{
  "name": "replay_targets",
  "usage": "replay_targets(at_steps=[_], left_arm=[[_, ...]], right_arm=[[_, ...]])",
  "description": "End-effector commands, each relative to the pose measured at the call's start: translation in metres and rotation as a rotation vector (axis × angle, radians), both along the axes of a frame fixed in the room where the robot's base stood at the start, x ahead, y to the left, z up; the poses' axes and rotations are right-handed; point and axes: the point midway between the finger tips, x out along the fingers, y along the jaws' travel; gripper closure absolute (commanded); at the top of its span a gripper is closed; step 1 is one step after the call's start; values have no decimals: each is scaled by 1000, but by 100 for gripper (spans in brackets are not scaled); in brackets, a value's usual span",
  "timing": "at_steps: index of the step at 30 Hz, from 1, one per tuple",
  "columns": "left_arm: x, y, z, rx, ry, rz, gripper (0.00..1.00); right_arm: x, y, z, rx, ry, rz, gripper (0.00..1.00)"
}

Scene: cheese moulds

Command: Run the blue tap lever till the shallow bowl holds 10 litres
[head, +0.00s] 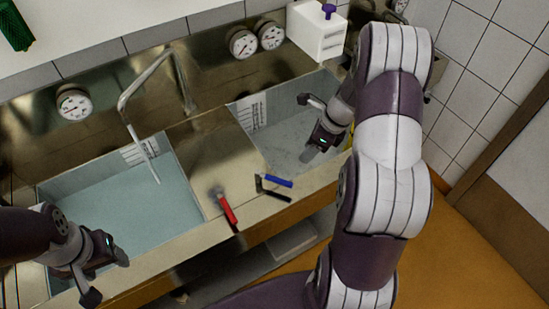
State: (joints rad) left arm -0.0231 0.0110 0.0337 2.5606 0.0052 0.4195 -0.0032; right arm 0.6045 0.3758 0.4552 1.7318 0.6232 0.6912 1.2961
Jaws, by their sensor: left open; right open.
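The blue tap lever (277,181) is on the front ledge between the two basins, beside a dark bar. A red lever (227,207) is to its left. The left basin (190,176) holds pale blue-green liquid. The right basin (240,112) looks grey inside; I cannot tell its liquid level. Each has a marked white scale on its wall, too small to read. I cannot tell which is the shallow bowl. My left gripper (106,278) is open over the left basin's front edge. My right gripper (306,128) is open above the right basin, apart from the blue lever.
A bent metal spout (128,92) reaches over the left basin. Round dials (73,103) sit on the back panel, with more (243,43) farther right. A white container with a purple knob (316,32) stands behind the right basin. The ledge between the basins is mostly clear.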

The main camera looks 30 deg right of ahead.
Motion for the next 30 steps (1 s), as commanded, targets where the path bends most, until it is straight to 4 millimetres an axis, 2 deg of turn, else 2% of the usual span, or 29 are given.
replay_targets(at_steps=[2,5,15,18,23,30], left_arm=[[0,0,0,0,-1,0,38],[0,0,2,0,-1,0,38],[0,0,13,0,-1,0,38],[0,0,15,0,-1,0,38],[0,0,16,0,-1,0,38],[0,0,15,0,-1,0,38]], right_arm=[[-4,14,3,79,35,-34,56],[-4,21,-4,99,54,-51,56],[10,52,-79,92,53,-48,56],[13,58,-95,91,52,-47,56],[16,63,-109,90,50,-48,56],[17,64,-111,89,48,-48,56]])
